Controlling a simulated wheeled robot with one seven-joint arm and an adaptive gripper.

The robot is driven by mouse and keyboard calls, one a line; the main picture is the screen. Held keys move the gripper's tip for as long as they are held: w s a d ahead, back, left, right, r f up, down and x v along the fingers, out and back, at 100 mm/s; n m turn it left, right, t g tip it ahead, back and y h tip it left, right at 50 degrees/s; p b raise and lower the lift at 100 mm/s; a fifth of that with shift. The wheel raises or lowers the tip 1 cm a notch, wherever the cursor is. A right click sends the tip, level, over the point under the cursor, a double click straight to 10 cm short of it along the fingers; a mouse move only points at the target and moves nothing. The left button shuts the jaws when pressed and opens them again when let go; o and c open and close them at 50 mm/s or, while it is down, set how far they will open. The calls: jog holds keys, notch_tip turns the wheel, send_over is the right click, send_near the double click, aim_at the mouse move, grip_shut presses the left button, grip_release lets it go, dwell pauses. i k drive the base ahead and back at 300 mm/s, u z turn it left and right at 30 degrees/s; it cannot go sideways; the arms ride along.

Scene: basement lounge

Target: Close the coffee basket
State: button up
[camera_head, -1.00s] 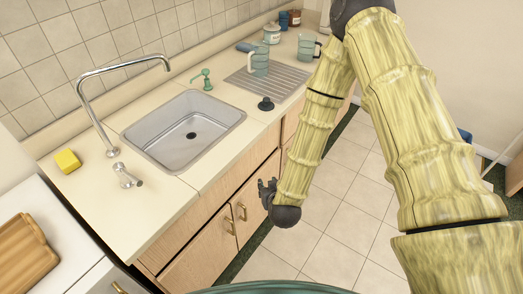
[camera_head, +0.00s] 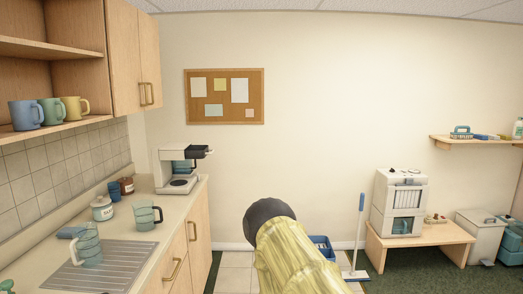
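The coffee maker (camera_head: 166,178) is a white machine at the far end of the counter on the left, against the wall. Its dark coffee basket (camera_head: 197,152) sticks out to the right from under the top of the machine, so it looks open. A teal part shows inside the machine, over the round dark plate at its base. A yellow bamboo-patterned link of my arm with a dark rounded joint rises at the bottom middle, well short of the coffee maker. My gripper is not in view.
On the counter (camera_head: 190,208) stand a teal mug (camera_head: 146,216), a lidded white jar (camera_head: 102,208), a brown jar (camera_head: 126,186) and a teal mug on the drainboard (camera_head: 118,268). A blue bin (camera_head: 322,247) and broom (camera_head: 360,225) stand by the back wall.

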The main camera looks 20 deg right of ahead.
aim_at(199, 152)
jog(key=z, duration=0.65)
jog(key=i, duration=1.45)
jog(key=u, duration=0.4)
jog(key=k, duration=0.6)
jog(key=z, duration=0.45)
jog(key=i, duration=1.65)
jog(key=u, duration=0.55)
